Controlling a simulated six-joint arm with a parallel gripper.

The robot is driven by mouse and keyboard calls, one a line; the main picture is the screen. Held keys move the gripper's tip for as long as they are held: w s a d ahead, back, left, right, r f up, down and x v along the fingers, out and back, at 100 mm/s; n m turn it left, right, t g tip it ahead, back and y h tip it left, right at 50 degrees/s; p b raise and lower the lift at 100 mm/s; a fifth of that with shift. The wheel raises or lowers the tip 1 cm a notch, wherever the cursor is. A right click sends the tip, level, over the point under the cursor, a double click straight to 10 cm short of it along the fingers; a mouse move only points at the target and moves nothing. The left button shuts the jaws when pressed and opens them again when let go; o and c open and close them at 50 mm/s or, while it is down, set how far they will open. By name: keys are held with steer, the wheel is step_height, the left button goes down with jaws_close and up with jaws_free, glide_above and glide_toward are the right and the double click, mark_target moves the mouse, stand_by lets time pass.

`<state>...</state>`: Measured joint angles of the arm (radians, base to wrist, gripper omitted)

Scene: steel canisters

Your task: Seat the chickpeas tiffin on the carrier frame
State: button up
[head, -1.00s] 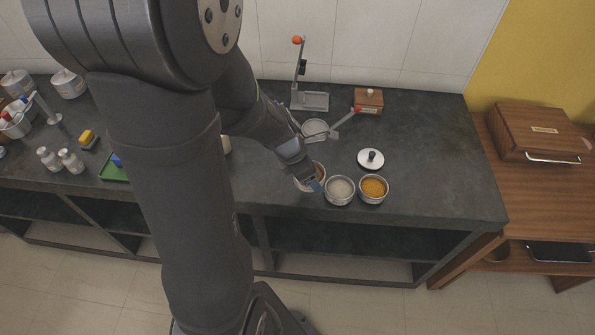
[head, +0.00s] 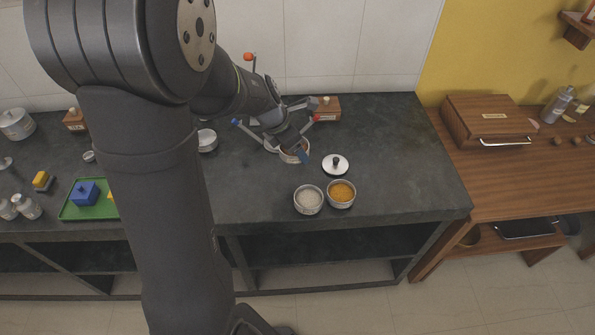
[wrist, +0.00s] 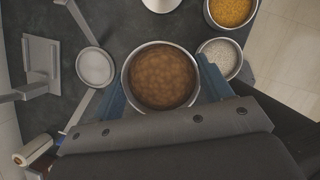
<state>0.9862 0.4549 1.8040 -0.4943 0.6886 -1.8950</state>
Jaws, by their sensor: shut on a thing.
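The chickpeas tiffin is a round steel bowl of brown chickpeas (wrist: 162,76); in the head view its rim (head: 291,158) shows partly behind my gripper. My gripper (head: 297,151) is shut on this tiffin, its blue-padded fingers on either side of the bowl in the wrist view (wrist: 162,84). What looks like the carrier frame (wrist: 95,67) is a round grey plate with two splayed arms, left of the tiffin in the wrist view and apart from it there. In the head view my arm covers much of the frame; its red and blue arm tips show.
A bowl of white grain (head: 308,200) and a bowl of orange lentils (head: 341,193) stand at the counter's front. A knobbed steel lid (head: 336,164) lies behind them. A stand with a flat base (wrist: 42,65) is beyond the plate. A wooden box (head: 327,109) is at the back.

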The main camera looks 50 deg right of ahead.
steer(key=w+d+f, duration=0.2)
steer(key=w+d, duration=0.2)
steer(key=w, duration=0.3)
steer(key=w+d+f, duration=0.2)
steer(key=w+d, duration=0.1)
steer(key=w, duration=0.4)
steer(key=shift+d+f, duration=0.2)
steer(key=shift+f, duration=2.25)
steer(key=shift+f, duration=0.65)
steer(key=o, duration=1.1)
steer(key=shift+o, duration=0.3)
steer(key=shift+r, duration=3.05)
